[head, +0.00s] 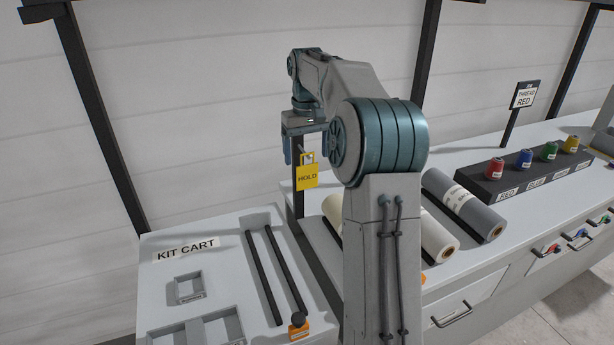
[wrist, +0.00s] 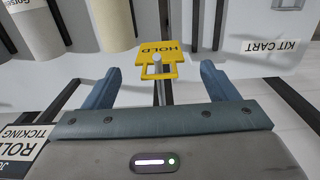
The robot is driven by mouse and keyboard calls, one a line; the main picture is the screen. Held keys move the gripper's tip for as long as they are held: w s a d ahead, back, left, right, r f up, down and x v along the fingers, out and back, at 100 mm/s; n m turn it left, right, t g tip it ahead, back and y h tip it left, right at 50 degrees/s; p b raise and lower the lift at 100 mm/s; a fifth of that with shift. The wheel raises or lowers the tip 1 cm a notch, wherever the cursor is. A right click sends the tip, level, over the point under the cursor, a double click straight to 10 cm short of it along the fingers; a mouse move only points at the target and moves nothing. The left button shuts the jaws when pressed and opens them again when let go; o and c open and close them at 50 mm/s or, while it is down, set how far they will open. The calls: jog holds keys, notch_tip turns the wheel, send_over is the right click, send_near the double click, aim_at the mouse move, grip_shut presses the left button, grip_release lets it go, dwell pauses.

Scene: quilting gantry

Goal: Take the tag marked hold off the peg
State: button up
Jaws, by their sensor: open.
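The yellow tag marked HOLD (head: 307,178) hangs on a peg at a dark post (head: 297,205), beside the kit cart. In the wrist view the tag (wrist: 172,50) shows ahead of my fingers, with the pale round end of the peg (wrist: 157,59) at its near edge. My gripper (head: 304,153) is open and empty, above the tag in the head view. In the wrist view my gripper (wrist: 160,76) has one blue finger on each side of the peg and tag. No contact shows. Part of the gripper is hidden behind my arm in the head view.
The kit cart (head: 225,262) with dark rails and trays is at left. Fabric rolls (head: 465,205) lie on the white bench right of the post. A thread rack (head: 535,172) with coloured spools and a sign (head: 523,96) stands farther right.

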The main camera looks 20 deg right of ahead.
aim_at(307, 168)
jog(key=shift+s+f+p, duration=0.1)
jog(key=shift+f+p, duration=0.3)
jog(key=shift+f, duration=2.2)
jog(key=c, duration=1.1)
